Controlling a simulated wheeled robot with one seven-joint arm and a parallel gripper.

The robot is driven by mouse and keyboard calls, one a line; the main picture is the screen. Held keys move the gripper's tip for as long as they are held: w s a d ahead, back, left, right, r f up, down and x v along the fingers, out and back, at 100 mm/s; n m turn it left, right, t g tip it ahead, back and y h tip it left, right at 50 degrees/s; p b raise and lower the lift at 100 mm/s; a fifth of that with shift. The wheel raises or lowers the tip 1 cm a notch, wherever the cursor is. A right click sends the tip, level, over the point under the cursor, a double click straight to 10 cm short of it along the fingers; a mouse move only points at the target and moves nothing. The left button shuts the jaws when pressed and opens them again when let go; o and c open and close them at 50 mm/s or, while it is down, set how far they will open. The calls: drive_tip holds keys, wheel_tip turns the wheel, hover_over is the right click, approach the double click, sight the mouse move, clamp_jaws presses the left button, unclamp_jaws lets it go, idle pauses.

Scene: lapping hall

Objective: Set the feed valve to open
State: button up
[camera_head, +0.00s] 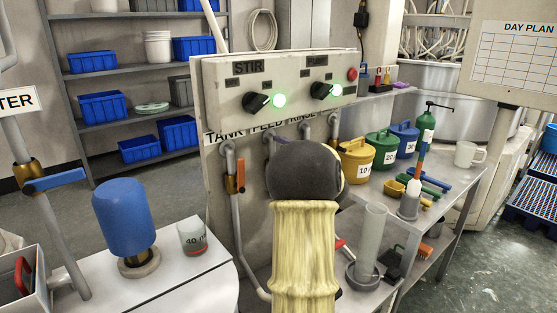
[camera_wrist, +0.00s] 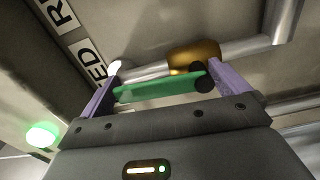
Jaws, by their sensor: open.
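My gripper (camera_wrist: 158,79) is open, its two purple fingers spread wide at the panel. In the head view my arm hides this valve below the TANK, FEED, RINSE label strip (camera_head: 255,131).
The control panel (camera_head: 220,90) has two black knobs with lit green lamps. An orange-handled valve (camera_head: 236,177) is on the left pipe. A blue-handled valve (camera_head: 53,181) and blue cylinder (camera_head: 121,213) stand left. A clear cylinder (camera_head: 371,240) stands close right of my arm.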

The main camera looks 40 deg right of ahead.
drive_tip(key=s+a, duration=0.1)
drive_tip(key=s, duration=1.5)
drive_tip(key=shift+s+a+b, duration=0.15)
drive_tip(key=shift+s+b, duration=0.05)
drive_tip(key=shift+b, duration=0.2)
drive_tip(key=shift+s, duration=0.1)
wheel_tip(320, 180, up, 10)
drive_tip(key=p, duration=1)
